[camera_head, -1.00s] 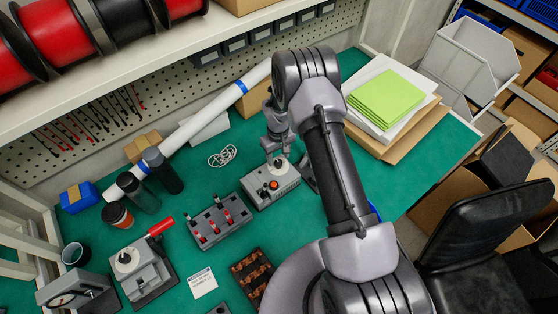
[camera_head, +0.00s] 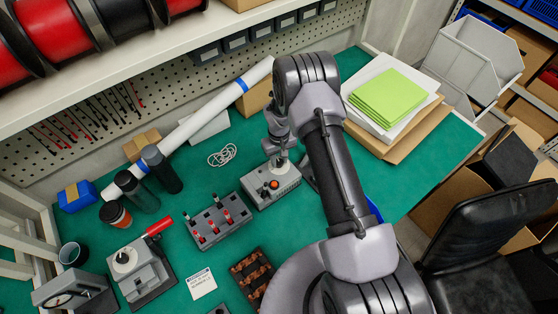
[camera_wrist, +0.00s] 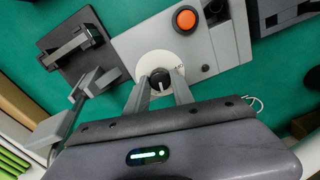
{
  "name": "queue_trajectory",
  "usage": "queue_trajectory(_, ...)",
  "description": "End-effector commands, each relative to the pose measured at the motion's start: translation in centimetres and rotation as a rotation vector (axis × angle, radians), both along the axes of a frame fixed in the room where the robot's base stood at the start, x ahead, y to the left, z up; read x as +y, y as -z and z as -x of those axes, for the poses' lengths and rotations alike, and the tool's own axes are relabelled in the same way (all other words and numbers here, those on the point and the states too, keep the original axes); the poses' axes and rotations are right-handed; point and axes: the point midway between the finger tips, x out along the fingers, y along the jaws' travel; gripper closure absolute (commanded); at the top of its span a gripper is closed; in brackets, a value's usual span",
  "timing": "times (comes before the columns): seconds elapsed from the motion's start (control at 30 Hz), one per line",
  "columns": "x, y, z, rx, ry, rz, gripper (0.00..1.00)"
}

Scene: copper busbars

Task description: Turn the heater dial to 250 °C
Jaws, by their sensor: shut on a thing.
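The heater (camera_head: 271,186) is a grey box on the green bench, with an orange button on top. It also shows in the wrist view (camera_wrist: 215,52). Its dial (camera_wrist: 161,78) is a black knob with a white pointer mark, set on a pale round scale. The scale's figures are too small to read, so I cannot tell the setting. My gripper (camera_wrist: 160,82) is shut on the dial, one finger on each side of the knob. In the head view my gripper (camera_head: 279,160) is over the heater's far end, and the dial is hidden.
A dark stand (camera_wrist: 75,45) is close beside the heater in the wrist view. A coiled white cable (camera_head: 222,155) lies behind. Green bench shows bare at the right (camera_head: 430,165).

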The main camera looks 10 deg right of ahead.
Motion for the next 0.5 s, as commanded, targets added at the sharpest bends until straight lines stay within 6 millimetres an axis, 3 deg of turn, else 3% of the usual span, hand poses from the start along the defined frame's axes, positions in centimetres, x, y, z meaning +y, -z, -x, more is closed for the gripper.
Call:
queue_trajectory(0.03, 0.00, 0.89, -0.28, -0.007, 0.060, 0.000, 1.00)
queue_trajectory(0.2, -0.01, 0.64, -0.22, -0.006, 0.271, 0.001, 1.00)
queue_trajectory(0.5, -0.01, 0.07, -0.17, -0.005, 0.316, 0.002, 1.00)
